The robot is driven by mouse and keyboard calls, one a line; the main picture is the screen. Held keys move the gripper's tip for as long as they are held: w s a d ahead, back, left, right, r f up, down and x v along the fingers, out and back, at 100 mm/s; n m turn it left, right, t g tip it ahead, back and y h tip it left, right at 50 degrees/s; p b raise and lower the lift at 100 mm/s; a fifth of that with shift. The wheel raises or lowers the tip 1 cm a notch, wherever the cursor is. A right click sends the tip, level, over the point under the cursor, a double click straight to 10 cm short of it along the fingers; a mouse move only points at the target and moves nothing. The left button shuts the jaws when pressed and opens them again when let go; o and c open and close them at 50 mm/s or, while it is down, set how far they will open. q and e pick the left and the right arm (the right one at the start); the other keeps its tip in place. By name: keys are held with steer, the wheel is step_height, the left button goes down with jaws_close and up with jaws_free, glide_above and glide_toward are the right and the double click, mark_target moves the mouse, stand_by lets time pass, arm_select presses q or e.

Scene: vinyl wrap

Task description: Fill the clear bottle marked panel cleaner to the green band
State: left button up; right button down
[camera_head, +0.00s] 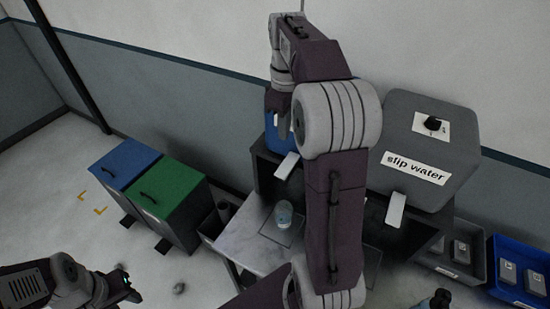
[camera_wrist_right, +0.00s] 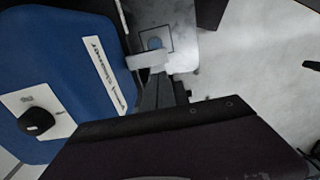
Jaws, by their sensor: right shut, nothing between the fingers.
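A clear bottle (camera_head: 284,214) with a bluish tint stands upright on the grey worktop, below the blue dispenser's white spout (camera_head: 287,165). From above in the right wrist view the bottle (camera_wrist_right: 155,43) shows inside a dark square outline, beside the spout (camera_wrist_right: 148,58). Its marking, green band and fill level are too small to read. The blue dispenser (camera_wrist_right: 75,65) has a white label and a black knob (camera_wrist_right: 36,121); my right arm mostly hides it in the head view. My right gripper (camera_head: 283,131) is shut and empty in front of it. My left gripper (camera_head: 133,287) is low at left, its jaws unclear.
A grey dispenser (camera_head: 432,145) labelled "slip water" stands to the right, with its own knob and spout. Blue (camera_head: 124,163) and green (camera_head: 166,193) lidded bins stand on the floor at left. A blue tray (camera_head: 507,294) and a grey tray hold boxes at right.

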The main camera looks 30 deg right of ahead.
steer(key=shift+a, duration=0.1)
steer(key=p, duration=0.2)
glide_toward(283, 172)
step_height(283, 172, down, 7)
steer(key=shift+r, duration=0.1)
steer(key=shift+b, duration=0.3)
